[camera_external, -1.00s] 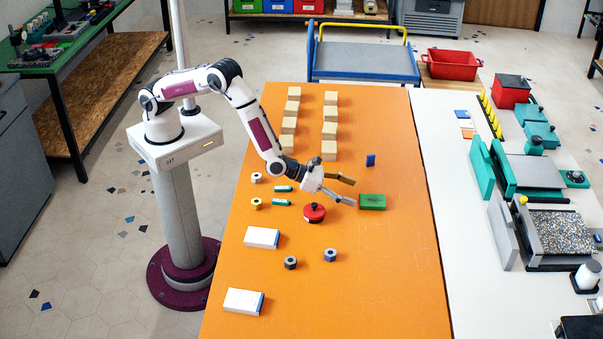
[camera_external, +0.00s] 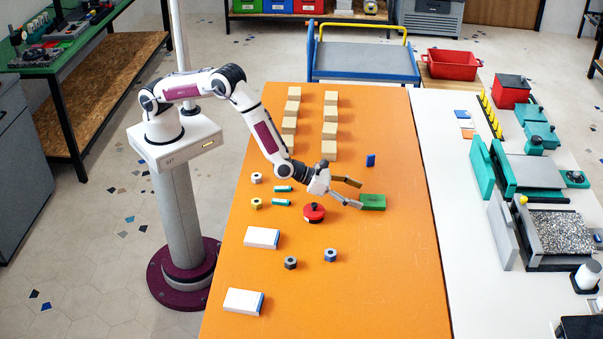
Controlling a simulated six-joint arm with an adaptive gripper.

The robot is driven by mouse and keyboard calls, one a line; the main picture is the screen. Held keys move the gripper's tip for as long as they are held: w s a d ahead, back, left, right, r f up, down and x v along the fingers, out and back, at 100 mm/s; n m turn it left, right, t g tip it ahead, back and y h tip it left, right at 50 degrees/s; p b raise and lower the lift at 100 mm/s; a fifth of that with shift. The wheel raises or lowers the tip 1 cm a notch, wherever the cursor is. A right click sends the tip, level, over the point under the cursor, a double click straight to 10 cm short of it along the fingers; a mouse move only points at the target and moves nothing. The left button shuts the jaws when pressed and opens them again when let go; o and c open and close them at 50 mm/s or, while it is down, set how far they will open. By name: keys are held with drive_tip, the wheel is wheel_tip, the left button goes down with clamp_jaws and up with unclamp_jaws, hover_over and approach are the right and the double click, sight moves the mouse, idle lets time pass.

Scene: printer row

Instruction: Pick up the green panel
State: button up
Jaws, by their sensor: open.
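The green panel (camera_external: 373,202) is a small flat green block lying on the orange table, right of the middle. My gripper (camera_external: 361,194) is open, with its two fingers spread and pointing right toward the panel. The lower finger's tip is at the panel's left edge; I cannot tell whether it touches. The upper finger is above and behind the panel's left end in the picture. Nothing is held.
A red round knob-topped piece (camera_external: 314,213) sits just below my gripper. A small blue block (camera_external: 370,160) stands behind the panel. Tan blocks (camera_external: 329,130) stand in two rows farther back. The orange table (camera_external: 390,285) is clear at the front right.

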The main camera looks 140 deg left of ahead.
sight(371, 200)
drive_tip(key=shift+w+a, duration=0.1)
drive_tip(key=shift+a, duration=0.05)
drive_tip(key=shift+x, duration=2.4)
drive_tip(key=shift+w, duration=0.1)
drive_tip(key=c, duration=1.2)
